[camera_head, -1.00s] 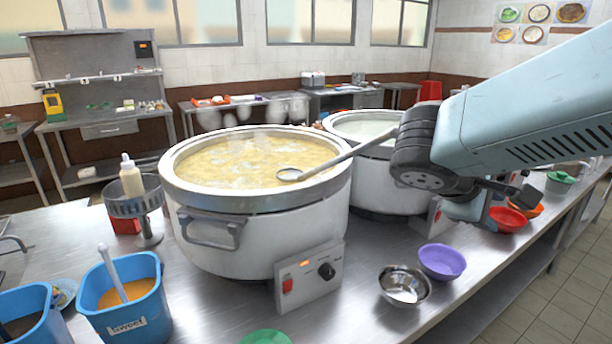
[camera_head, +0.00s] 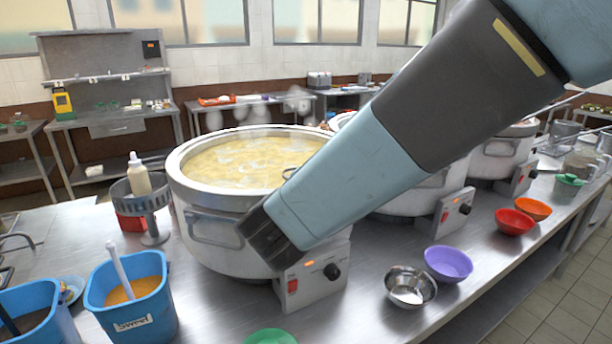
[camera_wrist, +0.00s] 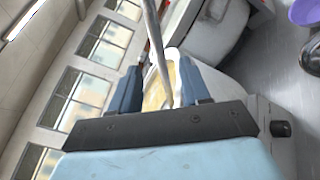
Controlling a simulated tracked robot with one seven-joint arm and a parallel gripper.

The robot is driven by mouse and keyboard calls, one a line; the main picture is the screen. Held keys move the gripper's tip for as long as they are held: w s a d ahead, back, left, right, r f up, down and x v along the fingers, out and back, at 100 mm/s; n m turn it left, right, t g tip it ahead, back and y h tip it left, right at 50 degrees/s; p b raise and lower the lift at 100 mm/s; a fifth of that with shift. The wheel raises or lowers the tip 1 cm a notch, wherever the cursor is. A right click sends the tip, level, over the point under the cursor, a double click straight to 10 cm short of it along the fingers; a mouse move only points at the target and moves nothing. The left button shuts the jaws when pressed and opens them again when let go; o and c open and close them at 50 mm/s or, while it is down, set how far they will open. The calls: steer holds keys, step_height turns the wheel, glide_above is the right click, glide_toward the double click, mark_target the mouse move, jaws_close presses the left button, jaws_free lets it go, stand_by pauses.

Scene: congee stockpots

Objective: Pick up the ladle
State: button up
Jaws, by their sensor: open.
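The ladle shows in the head view only as a small part of its metal bowl (camera_head: 289,172), resting in the yellowish congee of the front stockpot (camera_head: 205,195). My arm hides its handle there. In the wrist view the ladle's long metal handle (camera_wrist: 155,45) runs down the picture between the two blue fingers of my gripper (camera_wrist: 160,82). My gripper is open, with visible gaps on both sides of the handle. I cannot tell how far the handle lies beyond the fingertips. In the head view my fingers are not visible.
A second stockpot (camera_head: 430,193) stands close behind my arm. On the steel counter at the front are a metal bowl (camera_head: 410,287), a purple bowl (camera_head: 449,263) and red and orange bowls. Blue tubs (camera_head: 130,295) and a white-bottle stand (camera_head: 150,207) are at left.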

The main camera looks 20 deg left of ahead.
steer(key=w+d, duration=0.1)
steer(key=w, duration=0.8)
steer(key=shift+w+d, duration=0.25)
steer(key=shift+c, duration=0.2)
jaws_close()
stand_by(1.0)
